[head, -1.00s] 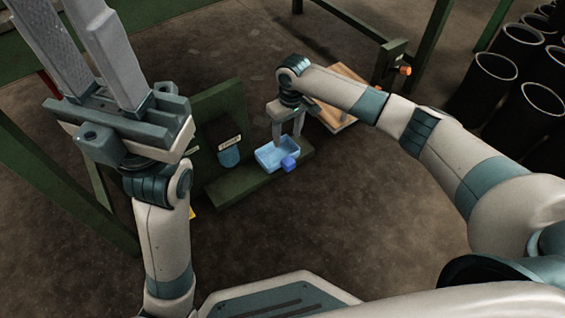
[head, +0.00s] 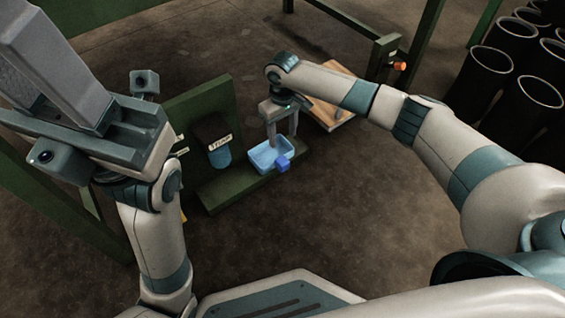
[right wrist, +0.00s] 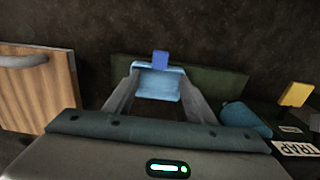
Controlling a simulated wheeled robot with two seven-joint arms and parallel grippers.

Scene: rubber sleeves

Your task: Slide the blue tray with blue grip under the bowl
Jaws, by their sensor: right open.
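The light-blue tray (head: 262,154) with a darker blue block grip (head: 282,163) sits on a green ledge. My right gripper (head: 281,139) is open, its fingers reaching down at the tray. In the right wrist view the tray (right wrist: 158,84) shows between the spread fingers (right wrist: 158,102), with the grip (right wrist: 160,59) at its far edge. Contact cannot be told. A rounded blue piece (head: 220,158) under a dark labelled part stands left of the tray; it may be the bowl. My left gripper (head: 60,90) is large at the upper left, its fingertips out of frame.
The green ledge (head: 225,189) and upright green panel (head: 180,110) border the tray. A wooden board (head: 328,115) lies behind, right of my right gripper. Black tubes (head: 497,80) stand at the far right. The floor in front of the ledge is clear.

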